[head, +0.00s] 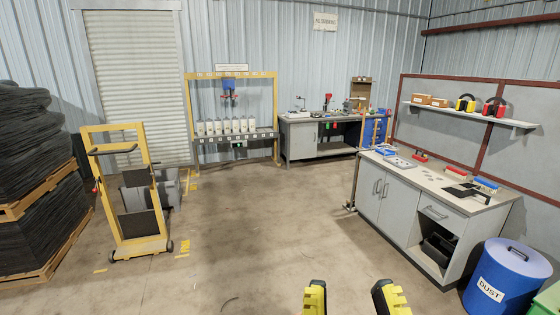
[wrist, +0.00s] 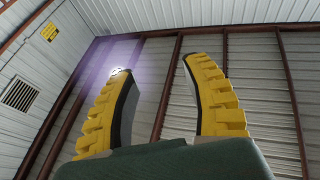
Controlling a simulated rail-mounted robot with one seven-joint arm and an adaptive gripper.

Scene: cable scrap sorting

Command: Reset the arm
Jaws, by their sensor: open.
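My gripper (head: 346,294) shows at the bottom edge of the head view, as two yellow fingertips with dark inner pads, apart from each other. Nothing is between them, and the floor shows through the gap. In the wrist view my gripper (wrist: 155,75) points up toward the metal roof and walls. Its two yellow ribbed fingers are spread wide and empty. The rest of the arm is out of the head view.
A grey workbench (head: 392,190) with trays and tools stands at the right, with a blue dust bin (head: 508,279) in front. A yellow cart (head: 137,245) and black stacks on pallets (head: 48,275) stand at the left. A yellow rack (head: 189,120) and another bench (head: 300,140) stand at the back. The middle floor is clear.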

